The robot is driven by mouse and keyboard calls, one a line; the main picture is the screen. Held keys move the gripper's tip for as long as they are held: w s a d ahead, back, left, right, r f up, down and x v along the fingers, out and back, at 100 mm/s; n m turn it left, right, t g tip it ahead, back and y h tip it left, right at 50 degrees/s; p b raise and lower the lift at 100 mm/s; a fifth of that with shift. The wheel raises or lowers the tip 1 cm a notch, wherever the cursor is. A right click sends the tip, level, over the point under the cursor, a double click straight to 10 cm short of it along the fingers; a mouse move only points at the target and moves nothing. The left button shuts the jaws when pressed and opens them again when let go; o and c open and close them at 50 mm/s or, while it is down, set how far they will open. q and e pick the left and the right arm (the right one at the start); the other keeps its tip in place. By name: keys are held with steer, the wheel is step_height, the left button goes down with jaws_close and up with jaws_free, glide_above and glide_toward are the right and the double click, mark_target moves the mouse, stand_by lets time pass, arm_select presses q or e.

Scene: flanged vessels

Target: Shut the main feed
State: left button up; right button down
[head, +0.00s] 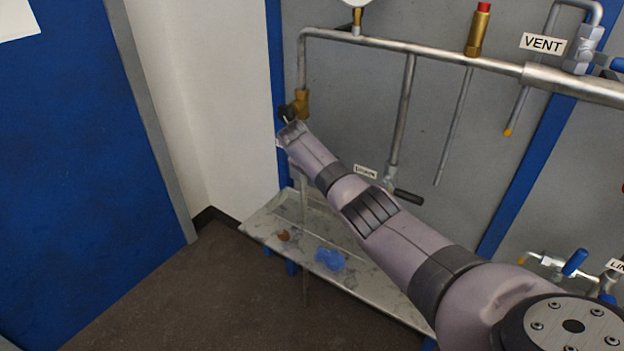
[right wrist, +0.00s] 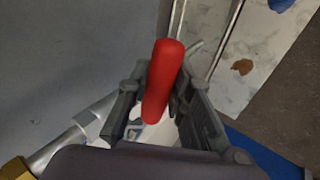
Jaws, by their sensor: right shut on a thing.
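A red handle (right wrist: 160,85) rises between the two fingers of my right gripper (right wrist: 158,98) in the right wrist view, and the gripper is shut on it. In the head view my right arm reaches in from the lower right, and my right gripper (head: 289,126) is at a brass valve (head: 302,101) on the left downpipe. The red handle is hidden there by the gripper and arm. No label reading main feed can be made out; a white tag beside the gripper is mostly covered. My left gripper is not in view.
A pipe (head: 430,49) runs along the grey panel. A dark-handled drain valve (head: 408,196) hangs beside my forearm. A VENT sign (head: 543,43) and a blue-handled valve (head: 575,262) are right. A low shelf (head: 268,221) below bears a blue cloth (head: 330,259).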

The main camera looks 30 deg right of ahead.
steer(key=shift+r+g+h+b, duration=0.3)
steer(key=shift+r+g+b, duration=0.35)
steer(key=shift+b, duration=0.75)
steer(key=shift+r+n+g, duration=0.1)
steer(key=shift+n+g, duration=0.15)
steer(key=shift+n, duration=0.05)
steer(key=shift+d, duration=0.1)
steer(key=c, duration=1.4)
jaws_free()
